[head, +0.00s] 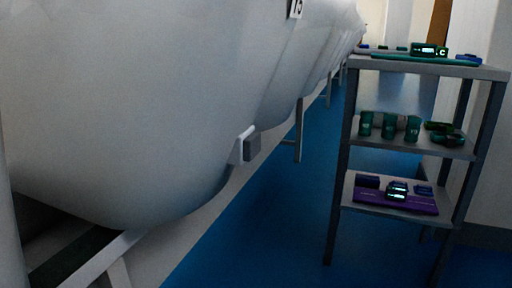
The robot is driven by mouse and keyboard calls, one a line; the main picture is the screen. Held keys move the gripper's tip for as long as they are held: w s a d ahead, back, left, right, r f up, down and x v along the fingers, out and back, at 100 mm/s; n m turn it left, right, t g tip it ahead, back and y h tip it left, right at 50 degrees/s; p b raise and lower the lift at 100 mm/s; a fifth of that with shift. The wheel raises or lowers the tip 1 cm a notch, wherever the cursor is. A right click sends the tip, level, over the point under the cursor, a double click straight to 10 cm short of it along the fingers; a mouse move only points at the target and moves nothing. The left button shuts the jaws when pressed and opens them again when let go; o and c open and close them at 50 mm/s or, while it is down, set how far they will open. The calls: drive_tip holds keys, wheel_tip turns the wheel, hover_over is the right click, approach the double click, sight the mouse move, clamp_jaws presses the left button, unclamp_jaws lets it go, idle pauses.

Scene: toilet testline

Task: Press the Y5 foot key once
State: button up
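A small grey block on a white bracket (248,146) sticks out low on the side of a large white toilet-like body (130,90). It may be the foot key, but I see no Y5 mark on it. A white label with dark characters (295,8) sits above on the white body, cut by the top edge. Its text is only partly readable. My gripper is not in view.
A grey three-tier shelf (410,208) stands at the right. It holds green cups (389,127), a purple tray (393,200) and small devices with lit displays (424,50). The blue floor strip (270,215) between is clear. More white bodies recede behind.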

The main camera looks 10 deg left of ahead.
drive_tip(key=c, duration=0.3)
